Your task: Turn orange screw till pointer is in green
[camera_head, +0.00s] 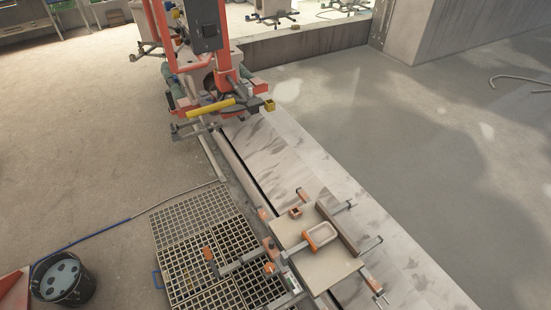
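A pale square board (317,270) sits at the lower middle, with metal bars and small orange end pieces around it. An orange-rimmed pale tray (320,236) lies on the board. A small orange piece (207,254) stands at the left end of a grey bar over the floor grating. Another orange piece (269,268) sits at the board's left edge. I cannot tell which orange piece is the screw. No pointer or green zone can be made out at this size. Neither of my grippers can be seen.
Dark floor gratings (190,231) lie left of the board. A dark bucket (62,281) stands at the lower left, with a blue hose (98,232) near it. An orange-framed machine (217,75) stands at the top. Open concrete floor lies left and right.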

